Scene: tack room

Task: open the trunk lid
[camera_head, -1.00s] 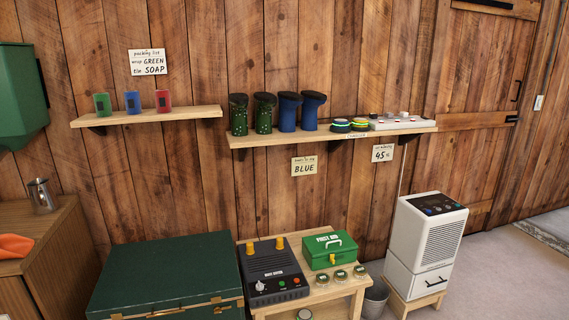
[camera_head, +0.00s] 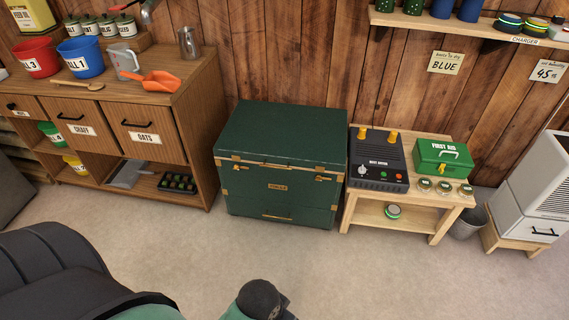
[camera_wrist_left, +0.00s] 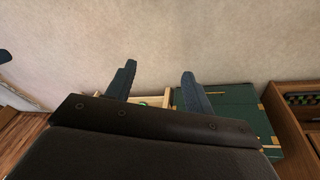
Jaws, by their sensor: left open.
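The dark green trunk (camera_head: 280,190) stands on the floor against the plank wall, in the middle of the head view. Its flat lid (camera_head: 283,132) is shut, with brass-coloured latches (camera_head: 323,178) along the front seam and brass corners. Part of the trunk also shows at the right in the left wrist view (camera_wrist_left: 228,97). My left gripper (camera_wrist_left: 159,70) shows in the left wrist view with its two dark fingers apart and nothing between them. It is clear of the trunk. In the head view only parts of my arms show, along the bottom edge, and neither gripper can be made out.
A wooden cabinet (camera_head: 190,108) with buckets and an orange scoop (camera_head: 161,82) stands left of the trunk. A low wooden bench (camera_head: 412,208) with a black device (camera_head: 378,160) and green first-aid box (camera_head: 443,157) stands close on its right. The floor (camera_head: 330,268) in front is clear.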

